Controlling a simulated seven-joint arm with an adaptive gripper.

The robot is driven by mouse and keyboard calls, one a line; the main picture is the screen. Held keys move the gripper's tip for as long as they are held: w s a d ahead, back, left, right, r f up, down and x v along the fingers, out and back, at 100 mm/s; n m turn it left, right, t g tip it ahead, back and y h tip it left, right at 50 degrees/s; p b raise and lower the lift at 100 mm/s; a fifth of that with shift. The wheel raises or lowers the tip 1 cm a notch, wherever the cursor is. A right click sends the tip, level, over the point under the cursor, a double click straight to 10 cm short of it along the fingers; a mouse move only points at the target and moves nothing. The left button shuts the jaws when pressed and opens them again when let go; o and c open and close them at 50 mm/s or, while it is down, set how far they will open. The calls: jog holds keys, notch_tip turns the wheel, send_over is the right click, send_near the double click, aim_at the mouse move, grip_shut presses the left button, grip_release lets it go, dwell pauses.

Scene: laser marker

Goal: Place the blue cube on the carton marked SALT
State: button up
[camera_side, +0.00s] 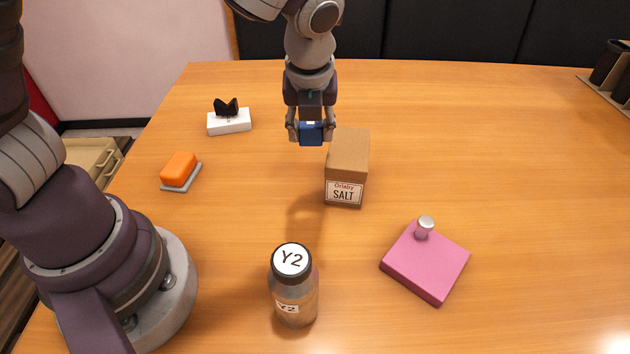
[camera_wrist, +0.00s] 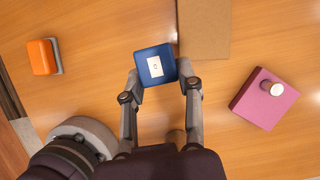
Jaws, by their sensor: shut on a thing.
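The blue cube (camera_side: 311,133) is held between the fingers of my gripper (camera_side: 311,138). In the wrist view the cube (camera_wrist: 155,65) shows a small white label on its upper face, and my gripper (camera_wrist: 160,80) is shut on its sides. The carton marked SALT (camera_side: 345,180) is a brown box standing upright on the table. In the side view the cube is up and to the left of the carton's top. In the wrist view the carton (camera_wrist: 204,28) lies just right of the cube. The cube's height above the table is hard to tell.
A bottle marked Y2 (camera_side: 294,295) stands at the front. A pink block with a metal knob (camera_side: 425,265) is at right. An orange block on a grey base (camera_side: 179,170) and a white block with a black top piece (camera_side: 229,122) are at left. The right side is mostly clear.

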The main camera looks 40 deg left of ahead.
send_over(349, 148)
jog(key=shift+s+d+f, duration=0.35)
jog(key=shift+s+d, duration=0.05)
jog(key=shift+f, duration=1.75)
jog(key=o, duration=0.8)
jog(key=shift+f, duration=0.15)
jog(key=shift+o, duration=0.2)
jog(key=v, duration=1.2)
jog(key=s+a+n+t+h, duration=0.1)
jog(key=s+a+n, duration=0.4)
jog(key=n, duration=0.8)
jog(key=s+a+n+t+h, duration=0.1)
jog(key=s+a+n+h, duration=0.1)
jog(key=s+a+n, duration=0.4)
jog(key=s+r+n, duration=0.1)
jog(key=s+n, duration=0.3)
jog(key=n, duration=0.4)
